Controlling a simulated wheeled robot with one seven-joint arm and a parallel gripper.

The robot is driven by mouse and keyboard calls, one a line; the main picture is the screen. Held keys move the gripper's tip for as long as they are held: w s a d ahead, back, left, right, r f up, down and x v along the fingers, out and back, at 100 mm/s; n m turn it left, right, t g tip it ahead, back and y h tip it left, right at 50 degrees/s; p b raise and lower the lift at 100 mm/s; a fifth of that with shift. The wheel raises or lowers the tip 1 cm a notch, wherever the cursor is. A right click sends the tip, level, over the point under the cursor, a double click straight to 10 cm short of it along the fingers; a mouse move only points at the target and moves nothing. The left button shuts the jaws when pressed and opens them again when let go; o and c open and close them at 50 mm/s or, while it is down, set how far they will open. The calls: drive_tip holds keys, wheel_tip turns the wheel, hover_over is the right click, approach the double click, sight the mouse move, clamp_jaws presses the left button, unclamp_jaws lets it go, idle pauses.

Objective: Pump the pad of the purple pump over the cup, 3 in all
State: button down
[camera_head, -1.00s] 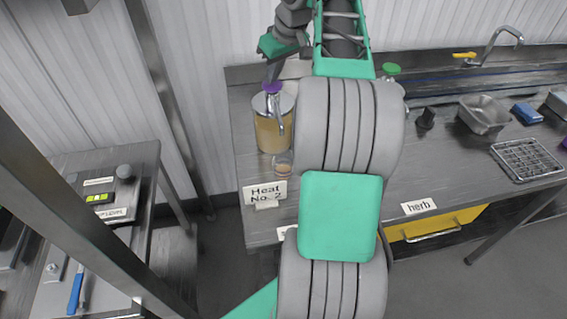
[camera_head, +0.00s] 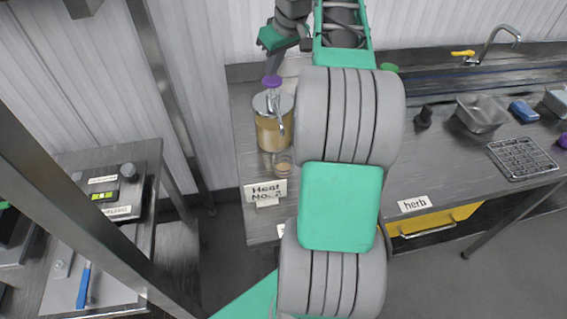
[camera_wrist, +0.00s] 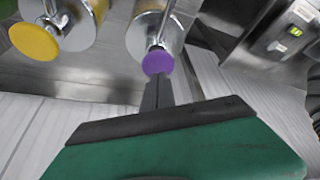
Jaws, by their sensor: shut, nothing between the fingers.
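The purple pump's jar (camera_head: 270,135) holds tan liquid and stands at the left end of the counter. Its purple pad (camera_head: 271,82) sits raised on top, and it also shows in the wrist view (camera_wrist: 158,63). A small clear cup (camera_head: 283,165) with some tan liquid stands in front of the jar, under the spout. My gripper (camera_wrist: 157,80) is shut and empty, its fingertips just at the pad in the wrist view. In the head view the fingers are above the pad. I cannot tell whether they touch it.
A yellow-topped pump (camera_wrist: 35,42) stands beside the purple one. A green pump top (camera_head: 390,67) shows past my arm, which hides the counter's middle. A "Heat No. 2" sign (camera_head: 266,192) stands before the cup. A metal post (camera_head: 160,90) rises at left.

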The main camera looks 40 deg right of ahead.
sight(273, 80)
drive_tip(key=shift+f, duration=0.15)
drive_tip(key=shift+f+b, duration=1.55)
drive_tip(key=shift+f, duration=0.15)
drive_tip(key=shift+r+p, duration=1.85)
drive_tip(key=shift+p, duration=0.1)
drive_tip(key=shift+f, duration=0.1)
